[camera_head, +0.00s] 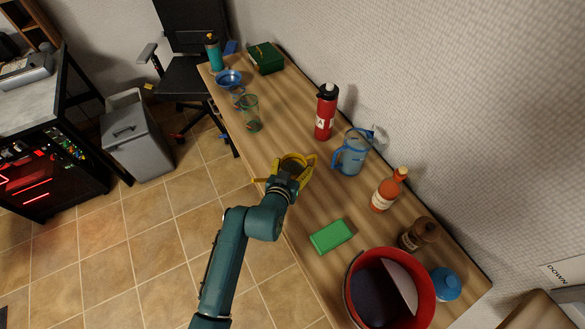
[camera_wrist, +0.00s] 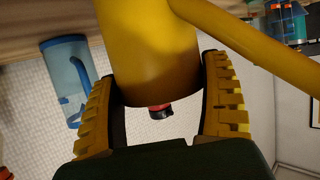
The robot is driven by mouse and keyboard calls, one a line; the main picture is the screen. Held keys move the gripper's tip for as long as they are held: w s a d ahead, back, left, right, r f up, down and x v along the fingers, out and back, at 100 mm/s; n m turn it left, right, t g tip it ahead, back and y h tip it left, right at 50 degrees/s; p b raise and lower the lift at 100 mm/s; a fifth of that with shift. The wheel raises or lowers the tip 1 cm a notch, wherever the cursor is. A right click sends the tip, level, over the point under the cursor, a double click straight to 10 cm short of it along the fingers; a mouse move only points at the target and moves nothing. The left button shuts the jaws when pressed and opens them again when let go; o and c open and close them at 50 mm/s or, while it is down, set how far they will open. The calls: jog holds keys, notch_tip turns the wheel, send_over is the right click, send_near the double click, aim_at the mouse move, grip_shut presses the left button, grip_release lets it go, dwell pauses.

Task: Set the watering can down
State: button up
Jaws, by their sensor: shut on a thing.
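The yellow watering can (camera_head: 309,172) is in my gripper (camera_head: 287,184), over the near edge of the wooden table in the head view. The arm hides part of it. In the wrist view the can's round body (camera_wrist: 150,55) fills the space between the two fingers of my gripper (camera_wrist: 163,105), and a long yellow part runs off to the upper right. The fingers are shut on the body. I cannot tell whether its base touches the table (camera_head: 262,152).
A red bottle (camera_head: 325,115), blue-handled pitcher (camera_head: 351,155) and orange bottle (camera_head: 385,192) stand behind the can. A green block (camera_head: 332,236) and red bucket (camera_head: 428,290) are to the right, a glass (camera_head: 251,113) to the left. Bare tabletop lies around the can.

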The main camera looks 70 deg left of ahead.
jog(key=shift+r, duration=0.15)
jog(key=o, duration=1.1)
jog(key=shift+f, duration=0.25)
jog(key=shift+r, duration=0.25)
jog(key=p+v, duration=0.2)
jog(key=v, duration=1)
